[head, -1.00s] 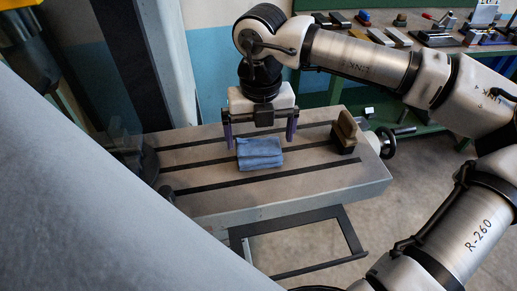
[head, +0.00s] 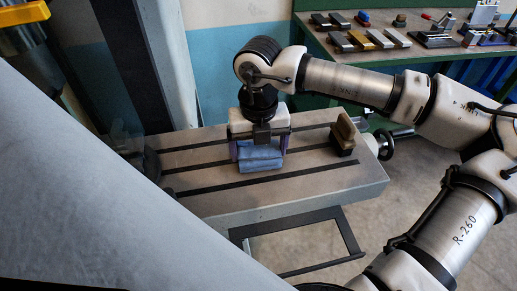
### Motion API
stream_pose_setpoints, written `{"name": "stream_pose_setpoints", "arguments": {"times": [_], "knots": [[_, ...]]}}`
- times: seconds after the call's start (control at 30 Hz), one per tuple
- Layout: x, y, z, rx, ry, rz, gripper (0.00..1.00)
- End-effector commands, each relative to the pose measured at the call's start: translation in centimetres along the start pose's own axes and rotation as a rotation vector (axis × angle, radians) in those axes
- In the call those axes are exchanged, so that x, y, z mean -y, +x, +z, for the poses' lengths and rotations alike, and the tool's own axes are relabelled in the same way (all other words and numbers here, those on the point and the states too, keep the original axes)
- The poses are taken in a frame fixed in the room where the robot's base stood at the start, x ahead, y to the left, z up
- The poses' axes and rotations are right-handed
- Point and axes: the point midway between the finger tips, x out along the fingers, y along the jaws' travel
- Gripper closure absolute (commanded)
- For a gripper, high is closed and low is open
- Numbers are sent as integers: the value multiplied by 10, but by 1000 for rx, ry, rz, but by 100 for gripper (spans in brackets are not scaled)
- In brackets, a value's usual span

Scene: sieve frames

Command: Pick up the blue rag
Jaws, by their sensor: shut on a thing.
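The blue rag (head: 261,160) is a folded bundle on the slotted metal machine table (head: 325,180), left of the table's middle. My gripper (head: 260,150) is over it, pointing down, with its purple fingers at the left and right sides of the rag. The fingers are shut on the rag. The gripper body hides the rag's far part. I cannot tell whether the rag is clear of the table top.
A brush-like block with a wooden back (head: 343,134) stands on the table to the right of the rag. A handwheel (head: 383,143) is at the table's right end. A green workbench (head: 370,45) with several tools and metal blocks stands behind. The table's front right is bare.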

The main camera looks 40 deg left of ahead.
Motion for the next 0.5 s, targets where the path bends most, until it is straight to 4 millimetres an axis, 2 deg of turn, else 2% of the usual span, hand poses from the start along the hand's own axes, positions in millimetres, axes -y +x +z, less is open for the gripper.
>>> {"name": "stream_pose_setpoints", "arguments": {"times": [0.17,0.5], "knots": [[1,-11,1,3,2,-3,40],[0,-76,0,3,1,-1,40]]}}
